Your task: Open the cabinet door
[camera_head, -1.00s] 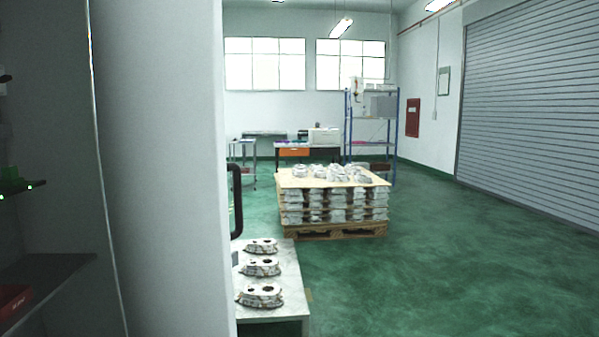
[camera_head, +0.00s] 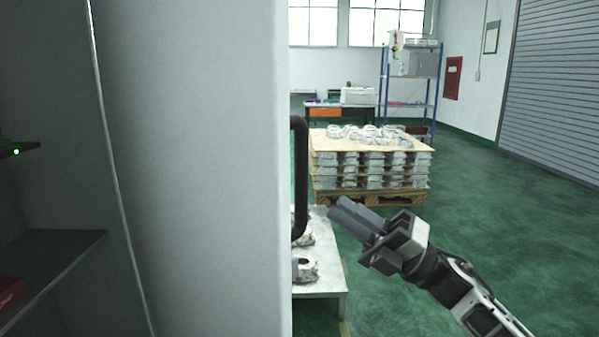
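The cabinet door (camera_head: 205,170) is a tall pale grey panel that fills the middle left of the view. A black bar handle (camera_head: 301,180) stands out at its right edge. The cabinet's shelves show to the left of the panel, so the door stands at least partly open. My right gripper (camera_head: 340,212) is to the right of the handle, pointing left, apart from it in the picture. Its fingers lie close together with no visible gap and nothing between them. My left gripper is not in view.
A low white table (camera_head: 330,280) with castings (camera_head: 306,268) stands behind the door edge, partly hidden. A pallet (camera_head: 372,198) stacked with castings is farther back. A cabinet shelf (camera_head: 50,265) is at left. Green floor (camera_head: 480,220) is clear at right.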

